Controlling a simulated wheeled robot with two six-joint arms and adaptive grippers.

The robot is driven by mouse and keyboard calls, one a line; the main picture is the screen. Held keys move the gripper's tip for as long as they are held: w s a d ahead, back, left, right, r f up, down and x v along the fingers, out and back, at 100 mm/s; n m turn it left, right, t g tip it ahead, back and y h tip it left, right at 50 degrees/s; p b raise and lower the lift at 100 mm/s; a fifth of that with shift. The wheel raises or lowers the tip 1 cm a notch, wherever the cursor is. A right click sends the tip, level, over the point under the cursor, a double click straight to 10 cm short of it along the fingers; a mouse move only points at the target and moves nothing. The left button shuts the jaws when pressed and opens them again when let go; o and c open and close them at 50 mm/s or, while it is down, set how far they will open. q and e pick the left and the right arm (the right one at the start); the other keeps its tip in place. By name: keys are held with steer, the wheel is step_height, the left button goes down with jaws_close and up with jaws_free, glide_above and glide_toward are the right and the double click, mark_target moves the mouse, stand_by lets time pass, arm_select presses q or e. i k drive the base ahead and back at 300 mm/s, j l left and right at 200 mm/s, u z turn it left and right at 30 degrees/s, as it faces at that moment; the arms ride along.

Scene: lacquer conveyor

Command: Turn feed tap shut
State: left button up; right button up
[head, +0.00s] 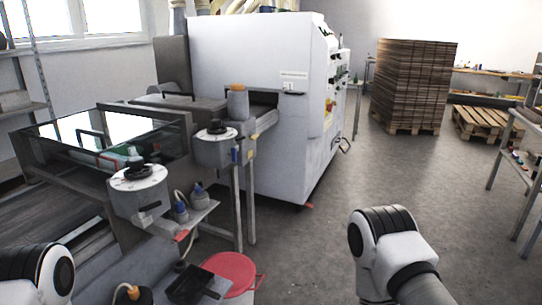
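I cannot tell for certain which part is the feed tap. Two grey housings with round white tops and black knobs stand at the side of the conveyor: a near knob (139,170) and a far knob (215,127). A small dark lever (149,208) sticks out low on the near housing. Small blue-topped fittings (197,189) sit on a shelf just right of it. Whether any of these is open or shut is not clear. Neither of my grippers is in view; only rounded white and black arm parts show at the lower left and lower right.
A large white machine (250,90) stands behind the housings. A red round lid (230,272) and a dark tray (190,284) sit low in front. Stacked boards (412,82) stand on a pallet at the back. The grey floor (320,245) to the right is clear.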

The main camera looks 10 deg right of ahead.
mark_target(234, 151)
steer(key=z, duration=0.15)
steer(key=i+l+u, duration=0.15)
steer(key=u, duration=0.2)
steer(key=i+l+u, duration=0.1)
steer(key=l+u, duration=0.55)
steer(key=i+l, duration=0.05)
steer(key=l, duration=0.05)
